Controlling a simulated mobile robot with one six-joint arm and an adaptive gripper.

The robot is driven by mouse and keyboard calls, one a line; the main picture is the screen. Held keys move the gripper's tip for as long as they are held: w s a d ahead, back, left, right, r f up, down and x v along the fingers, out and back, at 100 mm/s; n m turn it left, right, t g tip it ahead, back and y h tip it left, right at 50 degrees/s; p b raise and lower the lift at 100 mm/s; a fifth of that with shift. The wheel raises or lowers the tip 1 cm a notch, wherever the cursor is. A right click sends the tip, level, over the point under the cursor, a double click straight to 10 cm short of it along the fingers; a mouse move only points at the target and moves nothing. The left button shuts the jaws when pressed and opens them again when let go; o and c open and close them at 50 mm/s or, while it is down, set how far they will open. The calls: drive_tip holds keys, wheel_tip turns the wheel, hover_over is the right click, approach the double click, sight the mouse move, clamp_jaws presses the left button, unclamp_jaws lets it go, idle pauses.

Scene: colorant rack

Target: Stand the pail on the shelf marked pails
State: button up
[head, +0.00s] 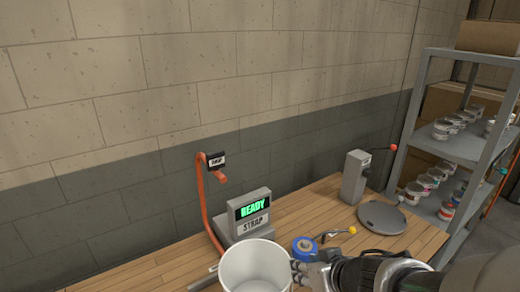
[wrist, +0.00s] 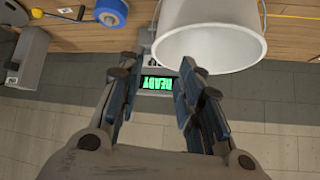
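The white pail (head: 255,270) is at the bottom edge of the head view, mouth up, its lower part cut off. In the wrist view the pail (wrist: 210,45) is at the top, right of centre, with a thin wire handle at its side. My gripper (head: 302,272) is just right of the pail in the head view. In the wrist view my gripper (wrist: 160,72) has its fingers spread, with nothing held between them; one fingertip overlaps the pail's rim in the picture. Whether it touches is unclear. A grey shelf rack (head: 408,130) stands at the right; no pails marking is readable.
A strap station (head: 250,215) with a green READY display stands behind the pail. A blue tape roll (head: 304,248), a yellow-ended tool (head: 338,234), a round grey plate (head: 381,217) and a lever device (head: 354,178) occupy the wooden bench (head: 305,205). Small cans (head: 430,178) fill parts of the rack.

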sight(288, 264)
drive_tip(key=p+x, duration=0.1)
drive_tip(key=x, duration=0.8)
drive_tip(key=shift+w+f+p, duration=0.15)
drive_tip(key=shift+f+p, duration=0.05)
drive_tip(key=shift+p, duration=0.15)
drive_tip(key=x, duration=0.1)
drive_tip(key=b+x, duration=0.2)
drive_tip(key=x, duration=0.1)
drive_tip(key=shift+d+f, duration=0.35)
drive_tip(key=shift+w+a+f, duration=0.2)
drive_tip(key=shift+w+f, duration=0.05)
drive_tip(key=shift+f, duration=0.05)
drive_tip(key=shift+r, duration=0.1)
drive_tip(key=shift+c, duration=0.4)
clamp_jaws()
